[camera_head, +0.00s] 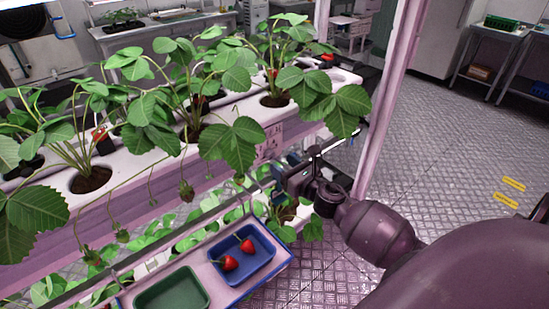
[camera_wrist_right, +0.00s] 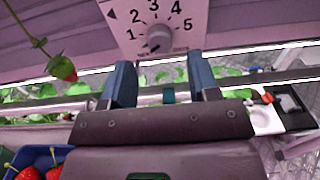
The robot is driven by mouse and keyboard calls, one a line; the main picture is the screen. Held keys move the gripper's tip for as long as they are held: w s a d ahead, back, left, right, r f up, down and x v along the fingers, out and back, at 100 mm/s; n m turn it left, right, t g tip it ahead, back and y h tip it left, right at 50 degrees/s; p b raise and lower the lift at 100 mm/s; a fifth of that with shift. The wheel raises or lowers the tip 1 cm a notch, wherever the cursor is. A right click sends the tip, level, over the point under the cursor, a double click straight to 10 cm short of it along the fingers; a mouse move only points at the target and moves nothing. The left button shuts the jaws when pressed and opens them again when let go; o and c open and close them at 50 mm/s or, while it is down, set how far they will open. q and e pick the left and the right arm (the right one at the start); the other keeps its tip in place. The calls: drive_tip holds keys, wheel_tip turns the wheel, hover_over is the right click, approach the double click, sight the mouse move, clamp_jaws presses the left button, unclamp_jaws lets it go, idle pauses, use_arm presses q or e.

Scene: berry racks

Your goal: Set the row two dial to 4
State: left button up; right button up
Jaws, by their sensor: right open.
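The dial (camera_wrist_right: 160,38) is a grey round knob on a pale plate (camera_wrist_right: 122,32) printed with 1 to 5 around it, seen at the top of the right wrist view. Its pointer is small and seems turned to the lower left, near 1; I cannot read it surely. In the head view my right gripper (camera_head: 280,176) is beside the rack's end. My left gripper is not in view.
Strawberry plants (camera_head: 240,140) grow in the white planter (camera_head: 130,178) and overhang its front. A blue tray (camera_head: 215,275) with two strawberries and a green tray (camera_head: 172,290) sit below. A pink post (camera_head: 377,110) stands right of the rack. Open floor (camera_head: 425,150) lies beyond it.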

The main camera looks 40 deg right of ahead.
sight(272, 156)
drive_tip(key=w, duration=0.3)
drive_tip(key=shift+w+a, duration=0.15)
drive_tip(key=shift+w, duration=0.6)
drive_tip(key=shift+c, duration=0.5)
drive_tip(key=c, duration=0.8)
